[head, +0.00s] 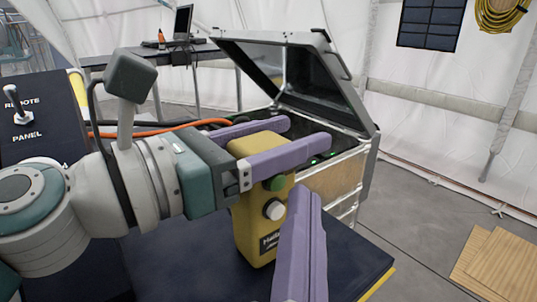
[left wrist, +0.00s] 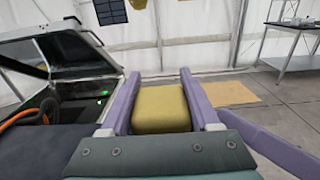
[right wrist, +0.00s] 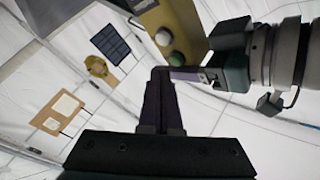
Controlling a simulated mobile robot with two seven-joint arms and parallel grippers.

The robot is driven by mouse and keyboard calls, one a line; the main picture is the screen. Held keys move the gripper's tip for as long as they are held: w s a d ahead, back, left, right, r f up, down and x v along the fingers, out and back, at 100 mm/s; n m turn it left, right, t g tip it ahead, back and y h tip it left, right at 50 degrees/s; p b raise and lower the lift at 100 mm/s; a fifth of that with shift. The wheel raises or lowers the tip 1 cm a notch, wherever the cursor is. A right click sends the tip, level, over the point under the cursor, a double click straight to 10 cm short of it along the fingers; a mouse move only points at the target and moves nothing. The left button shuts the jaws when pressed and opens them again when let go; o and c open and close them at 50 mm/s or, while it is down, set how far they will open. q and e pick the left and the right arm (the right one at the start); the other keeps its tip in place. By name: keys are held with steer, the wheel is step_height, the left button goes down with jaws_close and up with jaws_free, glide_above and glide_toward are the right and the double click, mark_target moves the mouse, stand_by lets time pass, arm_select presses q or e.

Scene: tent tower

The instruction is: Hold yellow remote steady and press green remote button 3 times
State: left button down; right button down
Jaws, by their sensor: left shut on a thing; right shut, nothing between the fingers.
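The yellow remote (head: 249,230) stands upright on the dark table, with a green button (head: 275,184) above a white button (head: 273,209) on its front. My left gripper (head: 305,142) is shut around the upper part of the remote, one purple finger on each side; the left wrist view shows the remote's top (left wrist: 161,109) between the fingers. My right gripper (head: 308,200) is shut and empty, its tips up just right of the white button in the head view. The right wrist view shows the green button (right wrist: 177,58) and white button (right wrist: 164,37) beyond the fingertips, apparently apart from them.
An open case (head: 370,100) with small green lights stands behind the remote. A remote panel box (head: 40,125) with a toggle is at the left. An orange cable (head: 160,129) runs behind my left arm. Wooden boards (head: 500,265) lie on the floor at the right.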

stand_by(0.8)
steer(key=shift+w+a, duration=0.25)
steer(key=shift+w, duration=0.1)
steer(key=shift+w+a, duration=0.25)
steer(key=shift+w, duration=0.1)
stand_by(0.7)
steer(key=shift+s, duration=0.1)
steer(key=shift+s+d, duration=0.5)
steer(key=shift+s, duration=0.2)
steer(key=shift+s+d, duration=0.75)
steer(key=shift+s, duration=0.25)
steer(key=shift+s+d, duration=0.7)
steer(key=shift+s, duration=0.25)
stand_by(1.3)
